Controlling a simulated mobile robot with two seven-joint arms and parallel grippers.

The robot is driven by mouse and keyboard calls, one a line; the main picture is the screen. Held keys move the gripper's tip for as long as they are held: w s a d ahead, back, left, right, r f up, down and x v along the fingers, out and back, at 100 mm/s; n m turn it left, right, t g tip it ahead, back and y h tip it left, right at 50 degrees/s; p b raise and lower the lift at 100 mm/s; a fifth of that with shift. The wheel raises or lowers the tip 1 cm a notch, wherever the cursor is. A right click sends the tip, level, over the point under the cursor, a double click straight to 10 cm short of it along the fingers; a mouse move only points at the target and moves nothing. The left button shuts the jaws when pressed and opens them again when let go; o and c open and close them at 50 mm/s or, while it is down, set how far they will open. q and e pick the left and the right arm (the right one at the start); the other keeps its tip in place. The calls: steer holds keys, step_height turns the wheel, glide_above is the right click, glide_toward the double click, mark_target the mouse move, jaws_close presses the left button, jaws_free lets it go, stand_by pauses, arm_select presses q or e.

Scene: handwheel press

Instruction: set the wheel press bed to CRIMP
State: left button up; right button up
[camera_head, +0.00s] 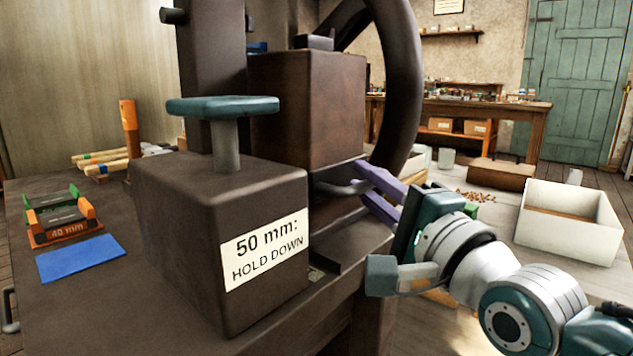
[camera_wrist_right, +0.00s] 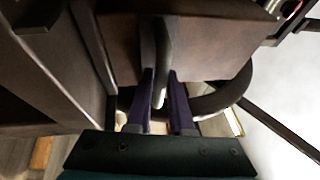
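The wheel press (camera_head: 305,105) stands on the bench, with a brown ram block and a large dark handwheel (camera_head: 405,80). A grey curved handle (camera_head: 345,187) sticks out below the ram block. My right gripper (camera_head: 362,182) reaches in from the right with its purple fingers spread apart at this handle. In the right wrist view, the handle (camera_wrist_right: 161,62) runs between the two fingers (camera_wrist_right: 161,85); I cannot tell whether either touches it. The bed and any CRIMP mark are hidden. My left gripper is not in view.
A dark block with a teal-topped plunger (camera_head: 223,107) and a "50 mm: HOLD DOWN" label stands in front. Left are orange and green "40 mm" pieces (camera_head: 62,218) and a blue mat (camera_head: 80,258). A white box (camera_head: 565,240) sits right.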

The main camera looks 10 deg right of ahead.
jaws_close()
stand_by(1.0)
